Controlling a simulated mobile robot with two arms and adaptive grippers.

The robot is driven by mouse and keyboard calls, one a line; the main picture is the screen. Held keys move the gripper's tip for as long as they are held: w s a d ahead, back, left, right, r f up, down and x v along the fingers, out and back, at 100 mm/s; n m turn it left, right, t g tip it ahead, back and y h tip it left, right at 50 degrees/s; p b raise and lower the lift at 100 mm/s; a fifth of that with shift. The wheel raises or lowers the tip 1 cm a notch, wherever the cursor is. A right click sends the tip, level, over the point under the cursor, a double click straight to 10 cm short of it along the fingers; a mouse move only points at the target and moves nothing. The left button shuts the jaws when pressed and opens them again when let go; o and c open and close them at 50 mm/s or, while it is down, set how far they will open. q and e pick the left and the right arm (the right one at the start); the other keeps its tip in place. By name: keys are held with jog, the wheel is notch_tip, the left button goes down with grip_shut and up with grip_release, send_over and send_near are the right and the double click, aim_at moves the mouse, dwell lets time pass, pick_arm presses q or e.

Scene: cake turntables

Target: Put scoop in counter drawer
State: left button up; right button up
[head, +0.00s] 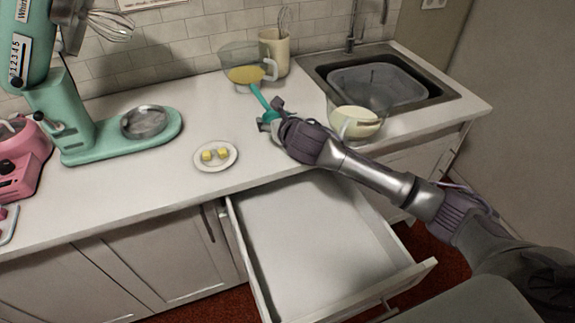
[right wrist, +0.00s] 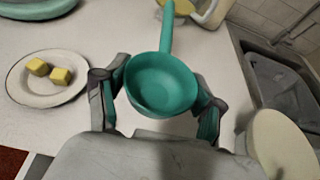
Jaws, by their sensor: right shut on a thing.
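The teal scoop (right wrist: 162,84) is between the fingers of my right gripper (right wrist: 157,98) in the right wrist view. The fingers are shut on its round bowl, and its handle points away from the gripper. In the head view the scoop's handle (head: 258,96) runs up toward a clear jug, and my right gripper (head: 275,116) covers much of the bowl. The scoop is over the counter; whether it touches it I cannot tell. The counter drawer (head: 310,225) is pulled open below the counter front and looks empty. My left gripper is not in view.
A plate (head: 215,164) with yellow cubes lies left of my gripper. A clear jug (head: 245,68) with yellow contents, a utensil crock (head: 273,52) and a bowl of pale contents (head: 355,124) stand nearby. The sink (head: 385,80) is at right, a green mixer (head: 65,120) at left.

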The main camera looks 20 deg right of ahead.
jog(key=s+p, duration=0.1)
jog(key=s, duration=2)
jog(key=s+d+f+n+g+y+p, duration=0.25)
jog(key=d+f+n+y, duration=0.2)
jog(key=d, duration=0.25)
jog(key=n+g+y+b, duration=0.2)
jog(key=n+y+b, duration=0.2)
jog(key=y+b, duration=0.1)
send_over(307, 234)
notch_tip(307, 234, down, 14)
jog(key=shift+f, duration=0.25)
notch_tip(307, 234, down, 4)
jog(key=shift+f, duration=0.1)
